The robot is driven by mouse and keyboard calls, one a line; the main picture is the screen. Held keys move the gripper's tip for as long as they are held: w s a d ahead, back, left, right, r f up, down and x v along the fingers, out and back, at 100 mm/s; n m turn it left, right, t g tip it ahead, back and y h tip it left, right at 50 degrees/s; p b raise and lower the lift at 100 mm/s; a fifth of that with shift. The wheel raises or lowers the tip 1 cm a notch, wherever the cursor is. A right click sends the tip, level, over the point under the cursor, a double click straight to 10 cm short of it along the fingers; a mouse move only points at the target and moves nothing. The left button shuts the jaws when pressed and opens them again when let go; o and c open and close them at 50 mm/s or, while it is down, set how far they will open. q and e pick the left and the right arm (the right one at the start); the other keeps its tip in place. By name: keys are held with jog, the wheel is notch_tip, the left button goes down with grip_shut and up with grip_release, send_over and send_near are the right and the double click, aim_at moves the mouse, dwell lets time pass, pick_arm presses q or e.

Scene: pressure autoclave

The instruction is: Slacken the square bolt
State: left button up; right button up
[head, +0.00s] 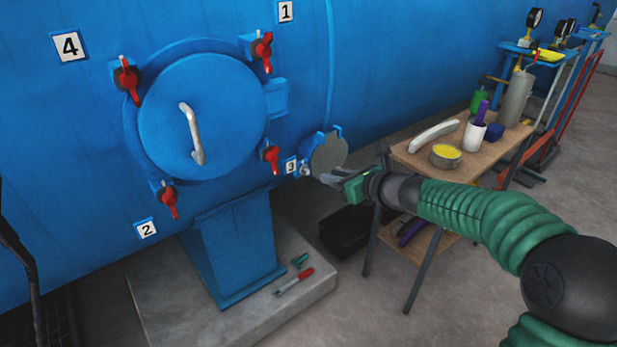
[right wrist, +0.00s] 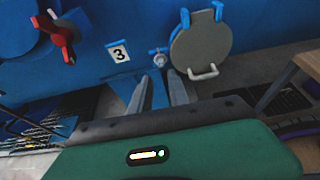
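The square bolt appears to be the small metal fitting (head: 305,170) on the blue vessel, just left of the small grey round cover (head: 328,153). In the right wrist view the bolt (right wrist: 160,59) sits between the number 3 label (right wrist: 118,52) and the grey cover (right wrist: 202,49). Its exact shape is too small to tell. My right gripper (head: 328,181) is close to the bolt, slightly below and right of it in the head view. In the right wrist view its two fingers (right wrist: 161,90) stand apart with nothing between them, pointing toward the bolt. My left gripper is out of view.
The large round door (head: 205,115) has a white handle and several red-handled clamps. A wooden table (head: 407,157) at right holds a yellow-filled tin (head: 446,156), a white cup (head: 474,136) and a grey cylinder.

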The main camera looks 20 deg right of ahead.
aim_at(308, 171)
jog(key=x, duration=1)
jog(key=shift+d, duration=0.1)
grip_shut()
